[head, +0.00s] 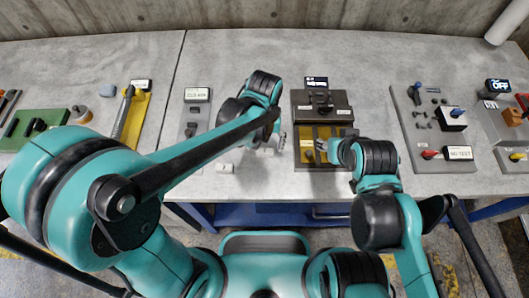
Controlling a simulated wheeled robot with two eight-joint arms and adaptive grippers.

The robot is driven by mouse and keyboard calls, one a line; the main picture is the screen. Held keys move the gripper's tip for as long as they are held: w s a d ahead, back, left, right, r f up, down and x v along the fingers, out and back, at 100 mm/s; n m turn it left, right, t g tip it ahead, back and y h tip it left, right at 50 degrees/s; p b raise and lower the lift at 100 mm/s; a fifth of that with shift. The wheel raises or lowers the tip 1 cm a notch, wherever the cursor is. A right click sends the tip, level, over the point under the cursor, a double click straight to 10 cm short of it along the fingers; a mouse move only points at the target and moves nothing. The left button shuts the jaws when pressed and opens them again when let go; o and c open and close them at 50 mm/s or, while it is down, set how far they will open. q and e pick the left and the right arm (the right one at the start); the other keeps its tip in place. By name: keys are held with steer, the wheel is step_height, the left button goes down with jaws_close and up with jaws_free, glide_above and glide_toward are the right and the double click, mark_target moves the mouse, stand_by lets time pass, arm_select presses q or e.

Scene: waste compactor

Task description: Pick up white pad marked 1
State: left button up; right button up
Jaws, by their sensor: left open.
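A few small white pieces lie on the grey bench left of the middle. One white piece (225,168) lies in front of the grey panel, and its marking is too small to read, so I cannot tell which is the pad marked 1. My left gripper (276,143) is open, low over the bench, to the right of these pieces. My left arm and gripper hide part of the bench there. My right gripper (322,147) is over the yellow face of a dark box; its fingers are too small to tell open from shut.
The dark box with a yellow front (304,155) stands right of my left gripper. A grey panel (197,115) with a label stands to the left. A grey switch board (425,125) and a blue-lettered sign (498,86) are on the right. The bench behind is mostly clear.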

mark_target(265, 150)
arm_select(q)
step_height(265, 150, down, 4)
steer(key=shift+r+b, duration=0.1)
steer(key=shift+b, duration=0.7)
steer(key=c, duration=1.3)
steer(key=shift+o, duration=0.2)
steer(key=shift+r, duration=0.1)
